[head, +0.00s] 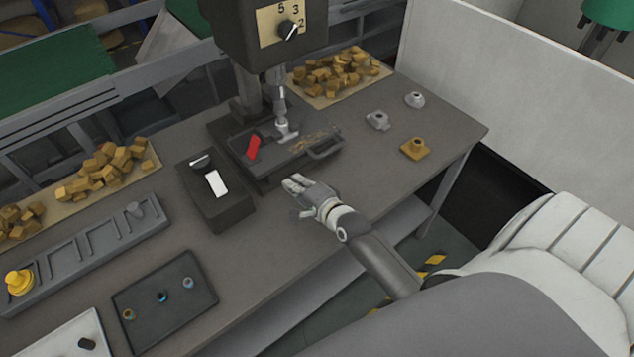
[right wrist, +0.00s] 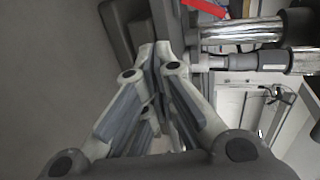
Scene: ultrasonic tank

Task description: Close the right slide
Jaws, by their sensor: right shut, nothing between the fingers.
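The dark slide (head: 290,152) lies under the press head on the bench, with a loop handle (head: 325,147) at its right end. A red piece (head: 253,147) and some yellowish crumbs lie on top of it. My right gripper (head: 290,182) is shut and empty, just in front of the slide and below its handle, apart from it in the head view. In the right wrist view its fingertips (right wrist: 155,50) are together beside a dark bar (right wrist: 120,35), which I cannot identify for sure. My left gripper is not in view.
The press (head: 268,35) stands behind the slide. A dark box with a white switch (head: 216,183) is to the left. Small grey and brass parts (head: 415,149) stand on the right of the bench. Bare bench lies between them and the slide.

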